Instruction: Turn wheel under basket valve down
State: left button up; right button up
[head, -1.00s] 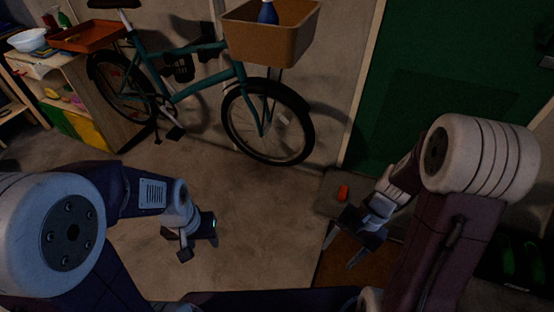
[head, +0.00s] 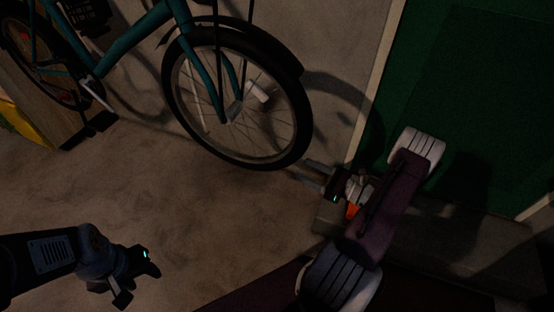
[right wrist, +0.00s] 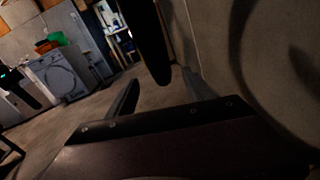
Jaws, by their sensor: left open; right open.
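The bicycle's front wheel (head: 240,95) stands upright in the head view, with a black tyre and thin spokes. A small white piece (head: 262,93) sits right of its hub; I cannot tell if it is the valve. My right gripper (head: 303,170) is open, low at the wheel's right edge. In the right wrist view, the dark tyre (right wrist: 150,40) comes down between the open fingers (right wrist: 160,92); contact is not clear. My left gripper (head: 141,286) is open and empty above the floor at the lower left.
A wall stands close behind the wheel, with a green door (head: 470,90) at the right. A washing machine (right wrist: 55,75) shows in the distance.

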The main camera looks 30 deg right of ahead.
aim_at(283, 160)
jog(key=b+x, duration=0.4)
jog(key=x, duration=0.4)
jog(key=shift+w+a+f+b, duration=0.1)
jog(key=shift+a+b, duration=0.05)
jog(key=shift+b, duration=0.15)
jog(key=shift+w+a, duration=0.15)
jog(key=shift+w, duration=0.1)
jog(key=shift+c, duration=0.3)
grip_shut()
jog(key=shift+r, duration=0.2)
